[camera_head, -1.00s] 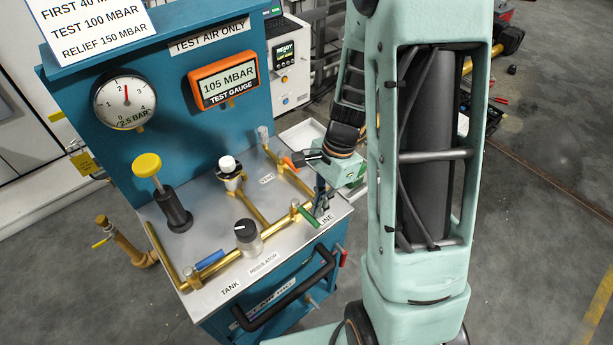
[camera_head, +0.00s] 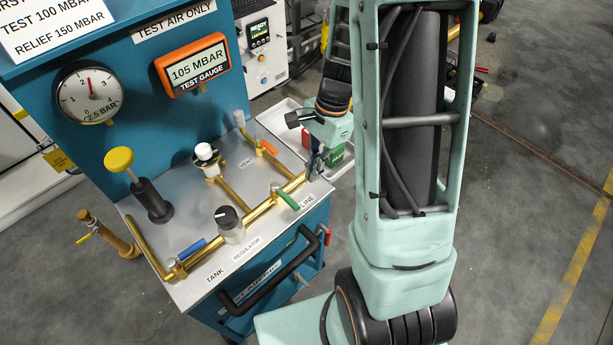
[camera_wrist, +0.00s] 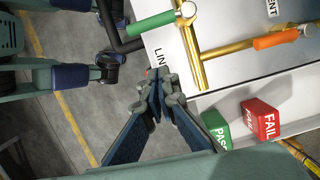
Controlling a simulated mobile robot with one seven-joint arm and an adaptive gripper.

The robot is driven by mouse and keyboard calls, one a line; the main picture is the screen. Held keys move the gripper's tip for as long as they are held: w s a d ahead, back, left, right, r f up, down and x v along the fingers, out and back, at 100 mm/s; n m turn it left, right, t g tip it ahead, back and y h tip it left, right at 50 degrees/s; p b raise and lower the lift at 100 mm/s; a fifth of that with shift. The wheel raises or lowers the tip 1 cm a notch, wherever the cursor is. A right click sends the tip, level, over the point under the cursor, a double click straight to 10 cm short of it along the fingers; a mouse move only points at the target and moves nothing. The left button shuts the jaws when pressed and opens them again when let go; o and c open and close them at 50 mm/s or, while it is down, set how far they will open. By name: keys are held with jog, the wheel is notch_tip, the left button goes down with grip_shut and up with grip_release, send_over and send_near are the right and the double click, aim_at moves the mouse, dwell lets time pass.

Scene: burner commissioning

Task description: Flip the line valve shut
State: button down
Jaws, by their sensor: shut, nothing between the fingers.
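The line valve's green handle (camera_head: 288,201) lies crosswise to the brass pipe (camera_head: 262,208) at the LINE label. It also shows in the wrist view (camera_wrist: 152,25), again square to the pipe. My gripper (camera_head: 314,172) is shut and empty, beyond the pipe's far end and apart from the handle. In the wrist view the fingertips (camera_wrist: 160,88) meet beside the bench edge, below the handle in the picture. The gripper's lower part is small and partly blended with the bench corner in the head view.
The orange vent handle (camera_head: 268,147) and blue tank handle (camera_head: 193,247) lie along their pipes. The regulator knob (camera_head: 228,223) stands between. Red FAIL (camera_wrist: 262,119) and green PASS (camera_wrist: 213,130) blocks are near my gripper. A black rail (camera_head: 275,272) runs along the bench front. The gauge reads 105 MBAR.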

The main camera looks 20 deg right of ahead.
jog(key=v, duration=0.7)
jog(key=shift+r, duration=0.5)
jog(key=shift+a, duration=0.15)
